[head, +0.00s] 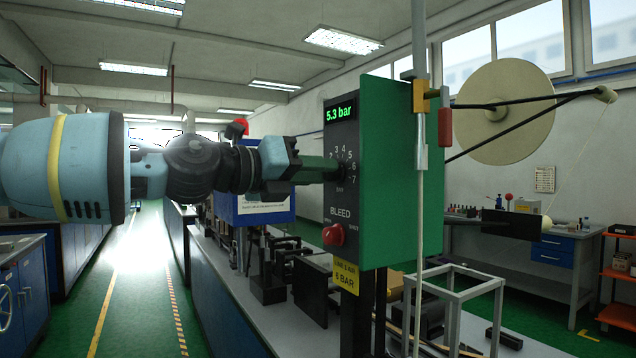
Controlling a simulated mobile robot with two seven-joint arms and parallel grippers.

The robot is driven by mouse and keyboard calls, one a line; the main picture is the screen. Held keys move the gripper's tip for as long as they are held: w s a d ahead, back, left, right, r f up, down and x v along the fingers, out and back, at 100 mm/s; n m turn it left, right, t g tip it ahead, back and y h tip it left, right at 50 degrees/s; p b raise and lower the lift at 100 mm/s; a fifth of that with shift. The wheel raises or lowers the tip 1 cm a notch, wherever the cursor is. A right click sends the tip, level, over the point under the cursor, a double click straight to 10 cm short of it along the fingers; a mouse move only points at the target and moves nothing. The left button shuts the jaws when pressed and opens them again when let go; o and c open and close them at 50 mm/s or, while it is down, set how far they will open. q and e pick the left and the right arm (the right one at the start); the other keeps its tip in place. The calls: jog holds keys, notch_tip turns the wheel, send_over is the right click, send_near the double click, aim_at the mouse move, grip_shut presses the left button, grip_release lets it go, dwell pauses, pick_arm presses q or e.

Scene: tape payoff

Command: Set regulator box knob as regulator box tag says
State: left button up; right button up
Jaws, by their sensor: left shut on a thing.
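The regulator box (400,170) is a green box with a dark front panel, standing on a dark post. Its display (339,113) reads 5.3 bar. Below it is a dial with printed numbers, and the knob at its centre is mostly hidden by my gripper. My left gripper (338,171) reaches in from the left and is shut on the knob. A red bleed knob (333,235) sits lower on the panel, between two printed labels. The yellow regulator box tag (346,275) hangs under the box and reads LINE 3 AIR, 6 BAR. My right gripper is not in view.
A long grey bench (225,290) with dark fixtures runs below and behind the box. A vertical pole (420,200) and a large cream reel (503,112) with dark arms stand at right. The green aisle floor at left is clear.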

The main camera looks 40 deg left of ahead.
pick_arm(q)
jog(key=m+b, duration=0.2)
jog(key=m, duration=0.2)
dwell(0.6)
jog(key=o, duration=1)
